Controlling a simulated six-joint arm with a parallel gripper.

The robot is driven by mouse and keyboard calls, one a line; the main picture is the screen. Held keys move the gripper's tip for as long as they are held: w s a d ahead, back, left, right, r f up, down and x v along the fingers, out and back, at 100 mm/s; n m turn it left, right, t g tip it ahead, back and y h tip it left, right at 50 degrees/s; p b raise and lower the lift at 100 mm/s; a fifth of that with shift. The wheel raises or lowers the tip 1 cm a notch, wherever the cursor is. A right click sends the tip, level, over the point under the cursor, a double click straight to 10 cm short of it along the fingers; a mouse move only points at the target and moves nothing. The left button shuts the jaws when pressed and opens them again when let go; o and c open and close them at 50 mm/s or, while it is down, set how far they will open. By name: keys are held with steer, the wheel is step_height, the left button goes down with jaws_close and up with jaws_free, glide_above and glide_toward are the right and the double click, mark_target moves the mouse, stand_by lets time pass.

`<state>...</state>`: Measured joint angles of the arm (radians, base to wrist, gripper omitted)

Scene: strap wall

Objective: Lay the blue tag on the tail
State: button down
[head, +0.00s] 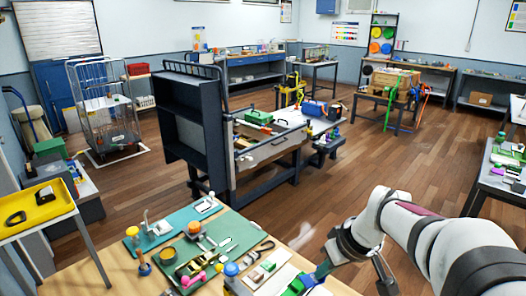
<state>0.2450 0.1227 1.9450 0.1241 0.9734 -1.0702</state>
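My arm comes in from the right, and its end, my gripper (325,264), hangs over the front right of the wooden bench (105,272). A small blue piece (321,271) shows right at the gripper, with a green piece (296,284) beside it. I cannot tell whether the blue piece is the blue tag, or whether the gripper touches it. The fingers are too small and too covered to read. A dark strap-like piece (262,249) lies on the bench left of the gripper. I cannot tell whether it is the tail.
A teal mat (150,238) on the bench holds several small fixtures with orange knobs. A blue-topped knob (231,269) stands near the front. A yellow tray (35,212) is on a side table at left. A dark shelf unit (185,120) stands behind the bench.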

steer(key=w+d+f+n+y, duration=0.1)
steer(key=w+d+f+n, duration=0.15)
steer(key=f, duration=0.25)
steer(key=w+d+f+n, duration=0.2)
steer(key=d+f, duration=0.2)
steer(key=f, duration=0.1)
glide_toward(290, 293)
steer(key=shift+w+a+f+n+g, duration=0.15)
steer(key=shift+w+a+f+g, duration=0.1)
steer(key=shift+w+a, duration=0.15)
steer(key=shift+w+a+f+n+g, duration=0.15)
steer(key=shift+w+a+f, duration=0.15)
steer(key=shift+w, duration=0.25)
steer(key=f, duration=0.4)
steer(key=shift+w+a, duration=0.15)
steer(key=shift+a, duration=0.15)
steer(key=shift+f, duration=0.15)
steer(key=shift+f, duration=0.1)
steer(key=c, duration=1.4)
jaws_free()
steer(key=shift+o, duration=0.2)
